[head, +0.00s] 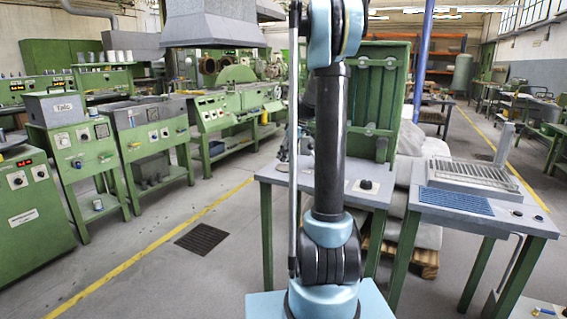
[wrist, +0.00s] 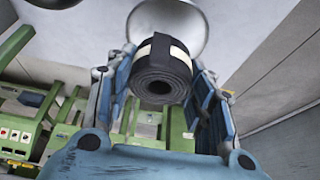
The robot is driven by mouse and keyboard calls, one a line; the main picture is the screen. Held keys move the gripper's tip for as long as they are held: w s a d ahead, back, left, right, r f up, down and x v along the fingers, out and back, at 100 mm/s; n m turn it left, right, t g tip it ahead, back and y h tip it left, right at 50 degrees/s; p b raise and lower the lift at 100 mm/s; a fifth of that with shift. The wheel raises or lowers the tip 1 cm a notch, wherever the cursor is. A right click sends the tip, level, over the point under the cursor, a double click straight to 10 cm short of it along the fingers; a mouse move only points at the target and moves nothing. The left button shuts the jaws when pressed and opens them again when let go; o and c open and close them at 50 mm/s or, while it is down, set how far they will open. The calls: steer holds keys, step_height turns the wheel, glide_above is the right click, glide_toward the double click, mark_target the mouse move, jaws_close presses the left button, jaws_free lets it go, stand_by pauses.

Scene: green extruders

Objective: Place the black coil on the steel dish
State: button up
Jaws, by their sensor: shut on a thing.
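The black coil (wrist: 178,72), a dark roll with a pale band and an open centre, is between the two blue fingers of my gripper (wrist: 164,68) in the wrist view. The gripper is shut on it. The steel dish (wrist: 168,18), round and shiny grey, shows directly beyond the coil at the top edge, partly cut off and partly covered by the coil. I cannot tell how far the coil is from the dish. In the head view my arm stands in the middle, and I make out neither the coil, the dish nor the gripper fingers.
In the head view a grey-topped green table (head: 283,175) stands behind my arm, bearing a tall green cabinet (head: 377,95). A second table with a metal grate (head: 470,175) stands at right. Green machines line the left; the floor (head: 165,255) at front left is clear.

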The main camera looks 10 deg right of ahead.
mark_target(286, 167)
steer(key=shift+f, duration=1.55)
steer(key=o, duration=1.1)
steer(key=shift+f, duration=0.1)
steer(key=shift+o, duration=0.2)
